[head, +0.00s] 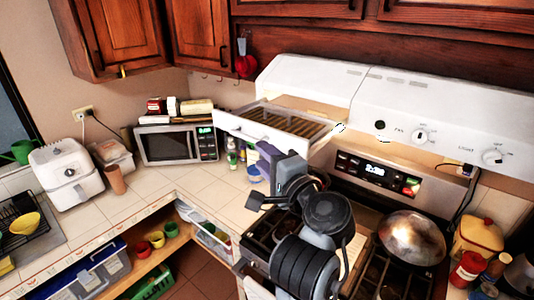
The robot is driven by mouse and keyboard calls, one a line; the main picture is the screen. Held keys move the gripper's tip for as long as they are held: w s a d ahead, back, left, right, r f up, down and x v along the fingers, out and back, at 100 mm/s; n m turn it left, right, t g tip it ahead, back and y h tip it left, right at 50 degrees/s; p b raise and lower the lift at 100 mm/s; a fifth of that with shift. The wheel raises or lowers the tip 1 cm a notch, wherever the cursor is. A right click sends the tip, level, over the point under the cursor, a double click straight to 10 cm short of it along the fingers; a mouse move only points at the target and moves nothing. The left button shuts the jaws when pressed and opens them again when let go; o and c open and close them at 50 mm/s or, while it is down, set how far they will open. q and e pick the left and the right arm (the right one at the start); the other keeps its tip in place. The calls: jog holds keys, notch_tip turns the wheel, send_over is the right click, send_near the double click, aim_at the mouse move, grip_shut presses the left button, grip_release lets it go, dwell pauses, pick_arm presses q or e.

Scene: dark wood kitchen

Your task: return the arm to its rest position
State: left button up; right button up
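My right arm rises from the bottom centre, over the left side of the stove. My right gripper (262,180) is at the end of this arm, in front of the counter corner and below the open white drawer-like compartment (262,132). It is seen from behind and partly hidden by its own wrist, so its finger gap is unclear. I see no object held in it. My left gripper does not show.
The stove (368,272) carries a metal pan or lid (412,238) at right. A microwave (176,143) stands on the tiled counter. A white air fryer (66,174) and dish rack (28,222) are at left. Bottles and jars crowd the lower right.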

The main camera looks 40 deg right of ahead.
dwell(0.4)
jog(key=shift+f, duration=0.1)
jog(key=s+a+f+n+g+y+p, duration=0.2)
jog(key=s+a+f+n+g+p, duration=0.15)
jog(key=f+n, duration=0.4)
jog(key=s+a+f+n+g+y+p, duration=0.1)
jog(key=s+a+f+n+g+p, duration=0.25)
jog(key=f, duration=0.75)
jog(key=s+a+f+n+g+p, duration=0.1)
jog(key=s+f+n+g+p, duration=0.1)
jog(key=s+f+n, duration=0.3)
jog(key=s+a+f+n+g+p, duration=0.1)
jog(key=s+f+n+g+p, duration=0.1)
jog(key=s+f+n+g, duration=0.3)
jog(key=s+f, duration=0.4)
jog(key=s, duration=0.4)
jog(key=shift+s+a+n, duration=0.3)
jog(key=shift+s+n, duration=0.05)
jog(key=shift+n, duration=0.05)
